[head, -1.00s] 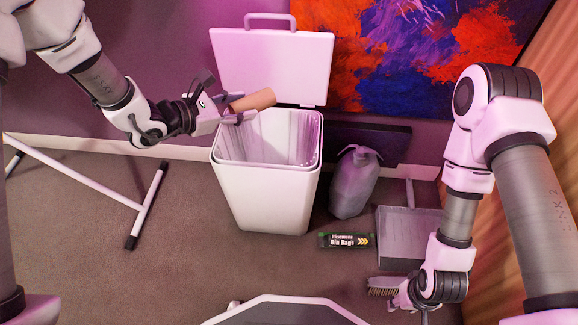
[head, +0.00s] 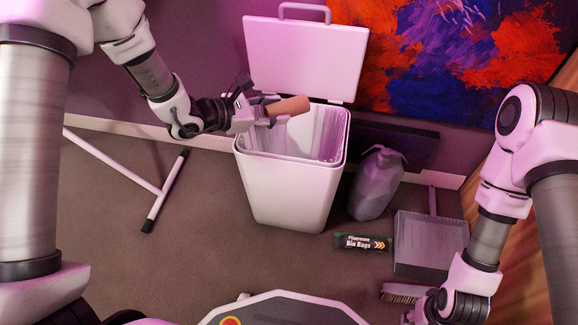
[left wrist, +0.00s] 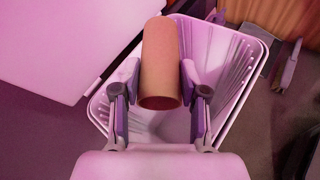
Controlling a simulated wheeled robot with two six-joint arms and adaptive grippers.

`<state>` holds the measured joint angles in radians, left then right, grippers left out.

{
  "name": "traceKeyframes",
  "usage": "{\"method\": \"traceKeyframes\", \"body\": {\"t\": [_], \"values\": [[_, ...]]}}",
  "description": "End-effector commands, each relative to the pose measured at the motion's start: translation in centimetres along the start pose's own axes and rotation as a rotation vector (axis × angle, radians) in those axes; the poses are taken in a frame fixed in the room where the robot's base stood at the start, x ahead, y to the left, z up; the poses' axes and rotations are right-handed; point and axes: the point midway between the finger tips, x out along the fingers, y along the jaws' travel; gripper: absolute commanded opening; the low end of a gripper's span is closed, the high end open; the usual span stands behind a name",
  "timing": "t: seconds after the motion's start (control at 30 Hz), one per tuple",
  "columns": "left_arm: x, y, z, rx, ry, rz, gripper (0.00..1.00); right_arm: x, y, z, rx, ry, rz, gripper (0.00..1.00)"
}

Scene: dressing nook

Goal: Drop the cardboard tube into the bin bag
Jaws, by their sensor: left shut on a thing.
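The brown cardboard tube (head: 289,106) is held by my left gripper (head: 268,113), whose fingers close on its two sides. The tube is roughly level in the head view, above the open bin. In the left wrist view the tube (left wrist: 160,58) lies between the fingers of the gripper (left wrist: 160,98), over the bin's opening. The pale, see-through bin bag (head: 322,138) lines the inside of the white bin (head: 290,190). My right gripper (head: 418,312) is at the lower right by a brush, mostly cut off, so its jaws are unclear.
The bin's lid (head: 305,55) stands open behind it. A grey bag-like bundle (head: 375,185), a bin-bags pack (head: 362,242), a dustpan (head: 430,245) and a brush (head: 405,291) lie to the right.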

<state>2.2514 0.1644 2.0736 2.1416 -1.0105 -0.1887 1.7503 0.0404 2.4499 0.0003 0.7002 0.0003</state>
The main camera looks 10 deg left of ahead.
Motion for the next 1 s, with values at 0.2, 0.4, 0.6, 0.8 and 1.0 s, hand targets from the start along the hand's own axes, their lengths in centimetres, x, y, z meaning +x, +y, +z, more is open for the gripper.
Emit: {"method": "traceKeyframes", "body": {"t": [0.2,0.4,0.6,0.8,1.0], "values": [[0.0,0.0,0.1,0.0,0.0,0.0,0.72,-0.1,0.0,0.0,0.0,0.0,0.0,0.4],[0.0,0.0,0.1,0.0,0.0,0.0,0.72,-0.1,0.0,0.0,0.0,0.0,0.0,0.4],[-1.6,0.2,0.1,-0.004,0.0,0.004,0.72,0.7,0.0,0.0,0.0,0.0,0.0,0.4],[-6.4,0.3,0.2,-0.007,-0.005,0.007,0.72,0.6,0.0,0.0,0.0,0.0,0.0,0.4],[-10.4,0.2,0.3,-0.003,-0.006,0.005,0.72,0.6,0.0,0.0,0.0,0.0,0.0,0.4]]}}
